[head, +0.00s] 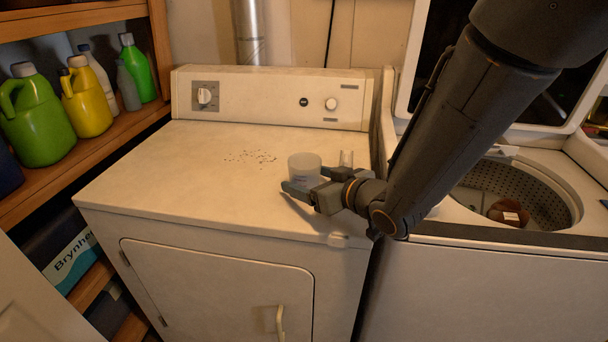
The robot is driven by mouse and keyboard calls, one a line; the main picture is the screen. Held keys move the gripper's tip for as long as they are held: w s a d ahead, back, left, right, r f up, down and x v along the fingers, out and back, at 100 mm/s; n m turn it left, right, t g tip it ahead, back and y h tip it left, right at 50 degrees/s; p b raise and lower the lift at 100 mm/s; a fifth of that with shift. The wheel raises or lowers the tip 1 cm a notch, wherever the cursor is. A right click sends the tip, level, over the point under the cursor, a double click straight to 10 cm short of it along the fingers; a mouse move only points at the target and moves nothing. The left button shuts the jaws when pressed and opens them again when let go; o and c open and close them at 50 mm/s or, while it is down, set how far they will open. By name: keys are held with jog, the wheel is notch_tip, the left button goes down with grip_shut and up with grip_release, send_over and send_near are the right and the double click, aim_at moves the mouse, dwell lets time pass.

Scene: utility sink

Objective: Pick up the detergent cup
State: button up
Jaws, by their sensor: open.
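The detergent cup (304,168) is a small, translucent white cup standing upright on the right part of the white dryer top (190,168). My gripper (303,182) reaches in from the right, low over the dryer top. Its jaws are open, with the fingers pointing left at the cup's near side. The front finger passes in front of the cup's lower part. I cannot tell whether the cup is between the fingers or touched by them. The cup's base is partly hidden by the gripper.
Dark specks (250,157) lie left of the cup. The dryer's control panel (270,98) rises behind. An open washer (520,190) stands to the right. A wooden shelf (120,133) with several bottles is at the left.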

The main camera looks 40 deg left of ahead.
jog(key=shift+w+a+f, duration=0.1)
jog(key=shift+a+f, duration=0.05)
jog(key=shift+a, duration=0.15)
jog(key=shift+c, duration=0.3)
jog(key=c, duration=1.1)
jog(key=shift+r, duration=0.2)
